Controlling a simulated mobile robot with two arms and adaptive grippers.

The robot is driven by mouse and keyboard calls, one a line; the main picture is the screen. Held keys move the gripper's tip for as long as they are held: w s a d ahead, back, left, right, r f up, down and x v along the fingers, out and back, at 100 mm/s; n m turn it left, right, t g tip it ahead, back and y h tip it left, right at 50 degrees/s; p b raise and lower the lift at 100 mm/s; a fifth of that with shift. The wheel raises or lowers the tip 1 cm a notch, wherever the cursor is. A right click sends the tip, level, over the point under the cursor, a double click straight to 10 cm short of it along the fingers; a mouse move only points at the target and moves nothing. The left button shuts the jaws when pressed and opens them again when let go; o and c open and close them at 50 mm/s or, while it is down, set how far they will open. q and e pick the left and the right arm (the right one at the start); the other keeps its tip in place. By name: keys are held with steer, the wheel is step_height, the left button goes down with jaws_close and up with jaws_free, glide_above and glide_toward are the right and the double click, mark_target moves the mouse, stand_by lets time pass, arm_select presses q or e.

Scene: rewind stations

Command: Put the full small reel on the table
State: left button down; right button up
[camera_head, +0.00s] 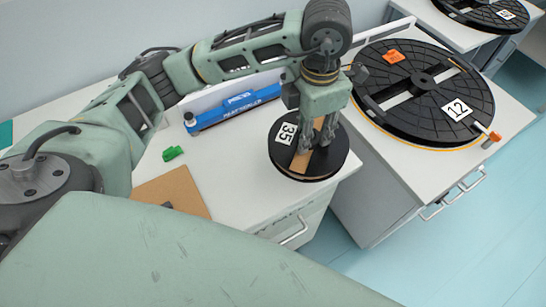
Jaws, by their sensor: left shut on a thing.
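The small reel (335,163) is a black disc with a white "35" label and a tan strip across its face. It appears near the front right corner of the white table (226,172). My left gripper (317,142) comes down over its middle from above and is shut on it; the fingers hide the hub. I cannot tell whether the reel touches the tabletop or hangs just above it. How full its winding is does not show clearly. My right gripper is out of view.
A blue device (233,108), a green piece (173,153) and a brown board (172,192) lie on the table left of the reel. A large black reel (425,93) labelled "12" covers most of the right cabinet (395,174). Another reel (478,12) lies at the back right.

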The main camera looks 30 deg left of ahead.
mark_target(319, 132)
arm_select(q)
steer(key=n, duration=0.3)
steer(key=w+d+f+n, duration=0.1)
steer(key=n, duration=0.1)
steer(key=shift+d+b, duration=0.1)
steer(key=shift+b, duration=0.2)
steer(key=n, duration=0.3)
steer(key=d+n, duration=0.1)
steer(key=n, duration=0.1)
steer(key=shift+w+f, duration=0.25)
steer(key=shift+w, duration=0.1)
steer(key=shift+a+f+n, duration=0.2)
steer(key=shift+a+n, duration=0.1)
steer(key=a+f, duration=0.3)
steer(key=s+a+f+p, duration=0.1)
steer(key=a+f, duration=0.2)
steer(key=a, duration=0.1)
steer(key=a+f+p, duration=0.1)
steer(key=a+f, duration=0.2)
steer(key=a, duration=0.1)
steer(key=shift+s+f, duration=0.2)
steer(key=shift+f, duration=0.6)
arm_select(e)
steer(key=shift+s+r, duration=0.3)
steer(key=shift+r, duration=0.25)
